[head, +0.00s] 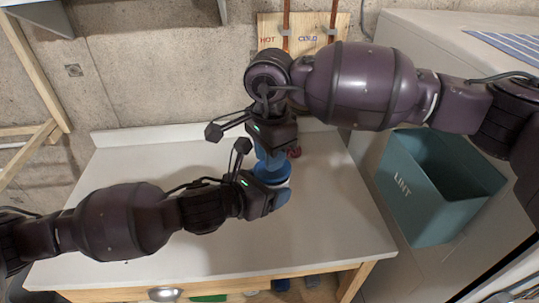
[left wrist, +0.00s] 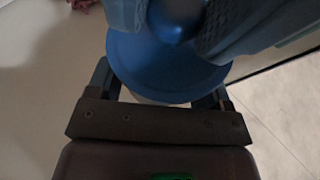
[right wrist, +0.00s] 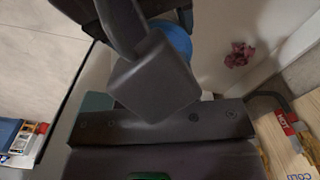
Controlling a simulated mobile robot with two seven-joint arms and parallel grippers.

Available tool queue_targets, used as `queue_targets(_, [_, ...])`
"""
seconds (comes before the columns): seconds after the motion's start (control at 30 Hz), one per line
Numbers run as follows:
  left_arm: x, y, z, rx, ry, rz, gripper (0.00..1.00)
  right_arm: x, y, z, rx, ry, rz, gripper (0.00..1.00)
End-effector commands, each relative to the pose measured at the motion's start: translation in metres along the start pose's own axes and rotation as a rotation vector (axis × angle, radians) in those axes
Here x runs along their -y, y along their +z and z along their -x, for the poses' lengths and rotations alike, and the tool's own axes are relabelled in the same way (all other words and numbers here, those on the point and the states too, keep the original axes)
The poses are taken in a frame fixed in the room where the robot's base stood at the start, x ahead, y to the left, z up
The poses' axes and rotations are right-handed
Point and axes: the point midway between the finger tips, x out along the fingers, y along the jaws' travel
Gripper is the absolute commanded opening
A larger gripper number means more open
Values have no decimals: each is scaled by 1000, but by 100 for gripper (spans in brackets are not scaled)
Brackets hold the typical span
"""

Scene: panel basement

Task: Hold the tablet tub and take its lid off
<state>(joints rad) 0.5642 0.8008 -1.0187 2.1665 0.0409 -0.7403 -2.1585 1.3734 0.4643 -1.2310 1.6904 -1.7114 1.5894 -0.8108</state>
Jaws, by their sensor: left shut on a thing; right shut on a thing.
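The tablet tub shows a wide round blue lid (head: 272,172) with a small knob on top. It stands upright over the white counter, and the left wrist view shows the lid (left wrist: 165,72) from above. Only a thin pale strip of the tub body (left wrist: 150,98) shows below the lid; the rest is hidden. My left gripper (head: 276,191) is shut on the tub from the front left, its fingers on both sides below the lid. My right gripper (head: 271,162) comes down from above and is shut on the lid's knob. I see no clear gap between lid and tub.
A small red object (head: 295,153) lies behind the tub, also in the right wrist view (right wrist: 240,54). A teal LINT bin (head: 440,190) stands to the right. The white counter (head: 120,185) is clear on the left. Pipes marked HOT and COLD run down the back wall.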

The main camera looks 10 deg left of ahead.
Motion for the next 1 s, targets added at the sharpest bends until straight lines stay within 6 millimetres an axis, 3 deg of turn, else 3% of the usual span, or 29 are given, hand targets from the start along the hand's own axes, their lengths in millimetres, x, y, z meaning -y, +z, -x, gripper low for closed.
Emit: queue_targets(1.0, [0, 0, 0, -1, 0, 1, 31, 1, 0, 23, 0, -2, 1, 0])
